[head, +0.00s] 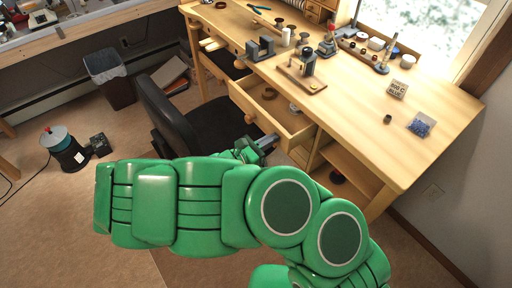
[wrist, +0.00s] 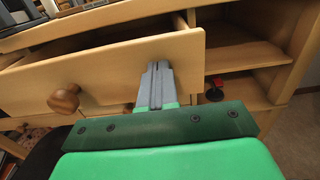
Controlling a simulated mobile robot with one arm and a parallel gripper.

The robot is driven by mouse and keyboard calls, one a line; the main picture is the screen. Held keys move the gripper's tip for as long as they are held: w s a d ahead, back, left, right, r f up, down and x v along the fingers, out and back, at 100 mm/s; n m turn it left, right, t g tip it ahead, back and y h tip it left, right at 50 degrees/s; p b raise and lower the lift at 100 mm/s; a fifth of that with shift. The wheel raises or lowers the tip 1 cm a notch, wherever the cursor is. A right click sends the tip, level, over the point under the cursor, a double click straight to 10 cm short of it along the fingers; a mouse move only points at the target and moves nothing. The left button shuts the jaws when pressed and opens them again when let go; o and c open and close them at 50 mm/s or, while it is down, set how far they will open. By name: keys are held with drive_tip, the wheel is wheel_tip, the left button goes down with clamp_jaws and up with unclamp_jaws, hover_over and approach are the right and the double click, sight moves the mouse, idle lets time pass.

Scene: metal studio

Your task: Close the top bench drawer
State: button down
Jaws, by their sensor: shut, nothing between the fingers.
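The top bench drawer (head: 273,110) is pulled open under the wooden workbench (head: 350,110), and small items lie inside it. Its light wood front (wrist: 110,68) with a round brown knob (wrist: 64,98) faces me in the wrist view. The knob also shows in the head view (head: 249,118). My gripper (head: 268,142) is shut with nothing in it. It is at the right part of the drawer front, to the right of the knob. In the wrist view its fingertips (wrist: 157,68) overlap the front panel; I cannot tell whether they touch it.
Open shelves (wrist: 240,60) are right of the drawer, with a small red and black object (wrist: 214,90) on one. A black chair (head: 190,120) stands close to the left of the drawer. Tools and blocks stand on the benchtop. A bin (head: 110,75) stands on the floor farther left.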

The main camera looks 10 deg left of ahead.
sight(301, 121)
drive_tip(key=x, duration=1.3)
drive_tip(key=shift+w+d, duration=0.15)
drive_tip(key=shift+d, duration=0.05)
drive_tip(key=shift+r, duration=0.1)
drive_tip(key=v, duration=1.4)
drive_tip(key=shift+a, duration=0.25)
